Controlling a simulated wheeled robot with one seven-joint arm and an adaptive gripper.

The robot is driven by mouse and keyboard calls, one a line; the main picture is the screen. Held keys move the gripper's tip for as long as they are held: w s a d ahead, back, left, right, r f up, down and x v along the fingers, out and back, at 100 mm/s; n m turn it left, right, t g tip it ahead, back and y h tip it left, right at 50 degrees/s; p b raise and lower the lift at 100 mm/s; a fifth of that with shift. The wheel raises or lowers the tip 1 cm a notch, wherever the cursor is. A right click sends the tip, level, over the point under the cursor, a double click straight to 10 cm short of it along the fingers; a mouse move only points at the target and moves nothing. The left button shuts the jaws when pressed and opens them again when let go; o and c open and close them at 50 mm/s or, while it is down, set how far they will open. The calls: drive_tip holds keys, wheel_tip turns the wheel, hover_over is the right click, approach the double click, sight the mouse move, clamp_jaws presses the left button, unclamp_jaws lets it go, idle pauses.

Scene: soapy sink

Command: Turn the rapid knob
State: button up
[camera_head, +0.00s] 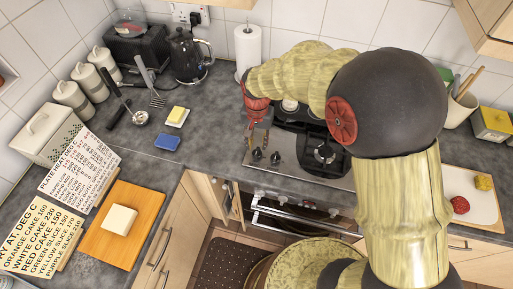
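A black and steel gas hob (287,146) is set into the grey worktop at the middle of the view. Two dark hob knobs, one on the left (257,154) and one to its right (275,159), show near its front left. I cannot tell which knob is the rapid one, and my arm hides the right part of the hob. My gripper (256,118) hangs at the end of my wrist, over the hob's back left edge, behind the left knob and apart from it. Its fingers are small and unclear, so I cannot tell whether they are open.
An oven with a steel handle (300,222) is below the hob. A paper towel roll (248,48) and a black kettle (187,56) stand behind. The worktop between sponge and hob is clear.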

sight(257, 150)
drive_tip(key=shift+f, duration=1.95)
drive_tip(key=shift+c, duration=0.3)
clamp_jaws()
